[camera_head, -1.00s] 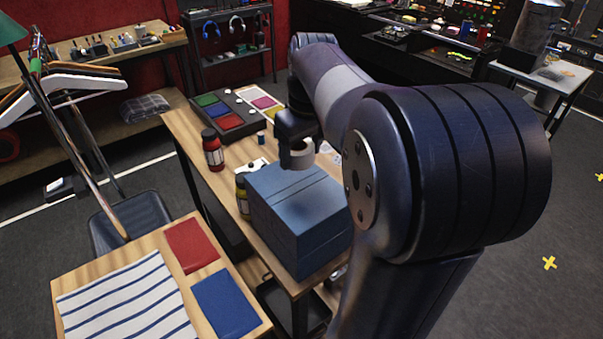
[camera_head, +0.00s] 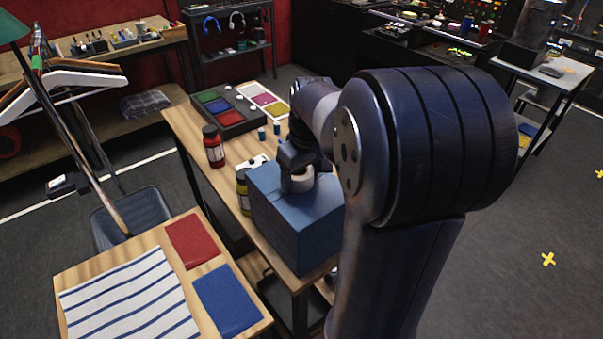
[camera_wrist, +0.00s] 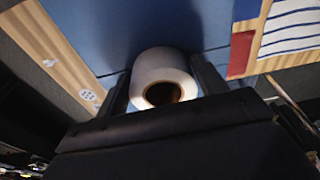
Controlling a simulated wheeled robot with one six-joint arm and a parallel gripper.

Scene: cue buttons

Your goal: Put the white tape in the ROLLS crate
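The white tape (camera_head: 302,183) is a pale roll with a brown core. My gripper (camera_head: 299,179) is shut on it. In the wrist view the roll (camera_wrist: 160,61) sits between the two fingers of my gripper (camera_wrist: 163,82), with its core facing the camera. The tape is at the top of a large blue box (camera_head: 290,232) on the wooden table, over its far part. I cannot tell whether the tape touches the box. The box's blue surface also shows in the wrist view (camera_wrist: 100,30). I can read no ROLLS label.
A red-capped bottle (camera_head: 213,147) and a yellow bottle (camera_head: 243,192) stand left of the box. A dark tray with coloured pads (camera_head: 227,117) lies at the table's far end. A nearer table holds a striped cloth (camera_head: 125,300), a red cloth (camera_head: 190,243) and a blue cloth (camera_head: 226,300).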

